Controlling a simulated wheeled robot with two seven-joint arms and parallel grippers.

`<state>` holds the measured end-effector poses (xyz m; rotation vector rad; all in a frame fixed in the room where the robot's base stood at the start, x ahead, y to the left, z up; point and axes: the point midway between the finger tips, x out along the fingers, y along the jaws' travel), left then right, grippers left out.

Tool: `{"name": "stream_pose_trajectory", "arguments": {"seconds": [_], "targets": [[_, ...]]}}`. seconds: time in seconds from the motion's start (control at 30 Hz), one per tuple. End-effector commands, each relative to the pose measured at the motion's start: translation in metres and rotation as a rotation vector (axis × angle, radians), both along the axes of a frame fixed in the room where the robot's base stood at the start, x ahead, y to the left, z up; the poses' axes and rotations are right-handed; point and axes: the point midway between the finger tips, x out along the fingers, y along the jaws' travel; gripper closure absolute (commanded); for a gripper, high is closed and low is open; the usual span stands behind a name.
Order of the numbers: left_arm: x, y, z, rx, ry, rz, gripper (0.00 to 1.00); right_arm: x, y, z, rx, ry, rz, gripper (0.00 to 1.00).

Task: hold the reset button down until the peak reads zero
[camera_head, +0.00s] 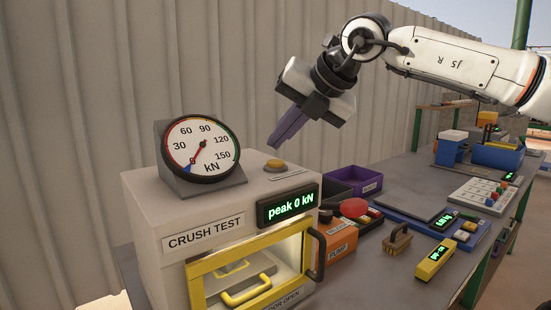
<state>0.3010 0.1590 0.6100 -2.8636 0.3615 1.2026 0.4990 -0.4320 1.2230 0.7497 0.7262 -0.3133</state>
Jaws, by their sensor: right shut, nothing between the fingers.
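The crush-test press (150,210) is a pale box at the left of the table. A round yellow-orange button (275,165) sits on its top, to the right of the dial gauge (200,147). The green display (291,204) on the front reads "peak 0 kN". The gauge needle points to the low end of its scale. My right gripper (272,146) is shut and empty, its purple fingers slanting down to the left. The fingertips are above the button, with a small gap showing. My left gripper is out of view.
A brush (397,240), a yellow meter (436,259) and a purple bin (353,181) are on the table. A corrugated wall (60,130) stands behind.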

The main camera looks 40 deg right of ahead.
Motion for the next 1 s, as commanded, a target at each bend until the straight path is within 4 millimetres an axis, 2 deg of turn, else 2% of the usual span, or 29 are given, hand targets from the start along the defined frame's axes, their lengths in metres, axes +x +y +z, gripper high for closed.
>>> {"name": "stream_pose_trajectory", "arguments": {"seconds": [0.03, 0.1, 0.37, 1.0], "targets": [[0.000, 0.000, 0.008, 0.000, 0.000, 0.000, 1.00, 0.000, 0.000, 0.010, -0.002, -0.001, 0.000, 1.00], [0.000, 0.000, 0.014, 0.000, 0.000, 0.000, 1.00, 0.000, 0.000, 0.018, -0.002, -0.001, 0.000, 1.00], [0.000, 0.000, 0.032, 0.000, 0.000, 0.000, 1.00, 0.000, 0.000, 0.041, 0.000, -0.001, -0.001, 1.00], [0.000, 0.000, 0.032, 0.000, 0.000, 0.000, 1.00, 0.000, 0.000, 0.041, 0.000, -0.001, 0.001, 1.00]]}}
